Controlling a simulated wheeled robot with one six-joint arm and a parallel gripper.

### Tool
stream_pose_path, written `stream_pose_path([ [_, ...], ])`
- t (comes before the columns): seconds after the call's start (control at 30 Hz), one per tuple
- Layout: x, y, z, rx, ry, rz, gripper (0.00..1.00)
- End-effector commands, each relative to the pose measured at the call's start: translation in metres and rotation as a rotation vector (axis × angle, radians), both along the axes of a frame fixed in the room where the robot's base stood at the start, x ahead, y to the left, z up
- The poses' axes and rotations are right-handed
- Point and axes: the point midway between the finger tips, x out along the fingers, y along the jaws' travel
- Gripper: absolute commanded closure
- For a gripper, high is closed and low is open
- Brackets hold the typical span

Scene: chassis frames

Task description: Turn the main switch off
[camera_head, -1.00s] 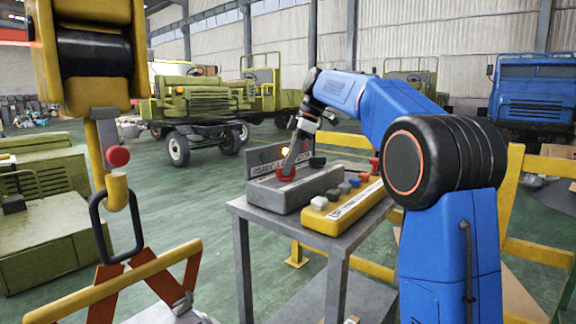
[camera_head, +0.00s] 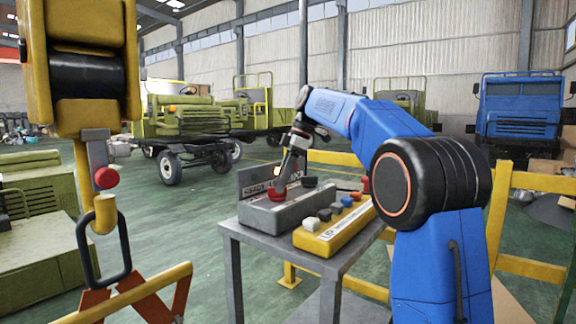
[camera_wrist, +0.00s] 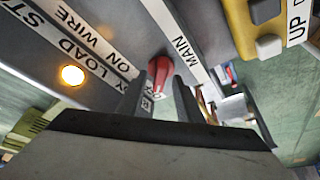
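The main switch is a red handle (camera_wrist: 160,72) beside a white strip reading MAIN (camera_wrist: 183,48) in the wrist view. It also shows in the head view as a red knob (camera_head: 277,195) on the grey control box (camera_head: 285,214). My gripper (camera_wrist: 158,88) has its two dark fingers apart, one on each side of the handle's near end. A gap shows between them, and I cannot tell whether either finger touches the handle. In the head view my gripper (camera_head: 281,184) points down at the red knob. A small label under the handle is partly hidden by the fingers.
A yellow control box (camera_head: 338,238) with several buttons lies beside the grey box on a grey table (camera_head: 262,240). A lit orange lamp (camera_wrist: 72,75) is left of the switch. Yellow railings (camera_head: 532,268) stand behind the table. A hoist hook (camera_head: 103,245) hangs at the left.

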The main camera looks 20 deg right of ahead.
Motion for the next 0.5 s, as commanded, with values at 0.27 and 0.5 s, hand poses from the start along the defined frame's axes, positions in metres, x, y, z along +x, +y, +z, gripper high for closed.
stream_pose_path([
  [0.27, -0.001, -0.020, 0.048, -0.001, -0.005, -0.001, 0.67],
  [0.5, -0.004, -0.035, 0.083, -0.001, -0.005, -0.002, 0.67],
])
